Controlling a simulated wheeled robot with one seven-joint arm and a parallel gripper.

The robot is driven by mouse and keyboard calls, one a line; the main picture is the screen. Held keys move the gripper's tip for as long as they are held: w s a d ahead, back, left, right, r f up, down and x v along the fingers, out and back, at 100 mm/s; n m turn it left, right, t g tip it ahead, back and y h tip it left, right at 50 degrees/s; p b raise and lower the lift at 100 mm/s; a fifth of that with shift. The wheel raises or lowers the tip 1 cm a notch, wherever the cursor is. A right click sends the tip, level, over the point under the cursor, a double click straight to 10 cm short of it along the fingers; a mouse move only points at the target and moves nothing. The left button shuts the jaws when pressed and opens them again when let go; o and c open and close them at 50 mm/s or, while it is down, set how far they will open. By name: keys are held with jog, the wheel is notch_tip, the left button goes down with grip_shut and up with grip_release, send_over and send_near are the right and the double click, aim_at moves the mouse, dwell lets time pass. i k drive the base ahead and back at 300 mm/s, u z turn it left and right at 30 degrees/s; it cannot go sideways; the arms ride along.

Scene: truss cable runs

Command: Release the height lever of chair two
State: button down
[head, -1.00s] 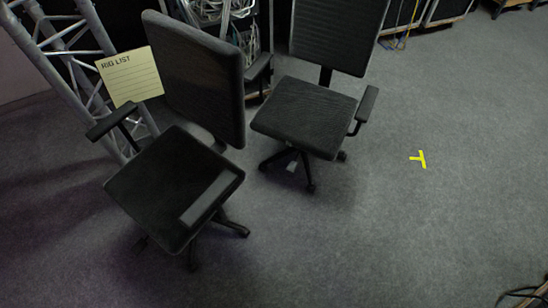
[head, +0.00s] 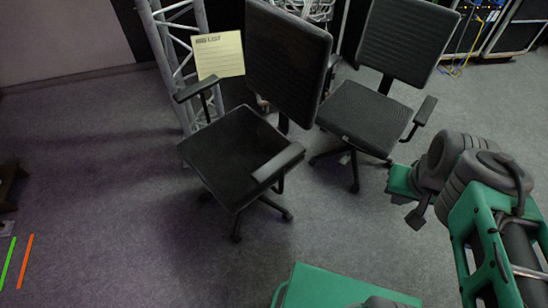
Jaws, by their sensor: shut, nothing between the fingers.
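Two dark office chairs stand on the grey carpet. The nearer chair (head: 232,152) is left of centre, and its armrest covers part of its seat's right side. The farther chair (head: 366,116) is right of it and further back. I cannot tell which is chair two, and no height lever can be made out under either seat. My gripper (head: 417,214) is at the right, in front of the farther chair in the picture. It appears shut and empty, apart from both chairs.
A metal truss (head: 176,62) stands behind the nearer chair, with a paper rig list (head: 218,54) beside it. Cases with cables (head: 490,25) line the back right. Green and orange strips (head: 25,262) mark the floor at left.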

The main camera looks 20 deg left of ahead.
aim_at(344, 161)
jog(key=u, duration=0.95)
jog(key=i, duration=1)
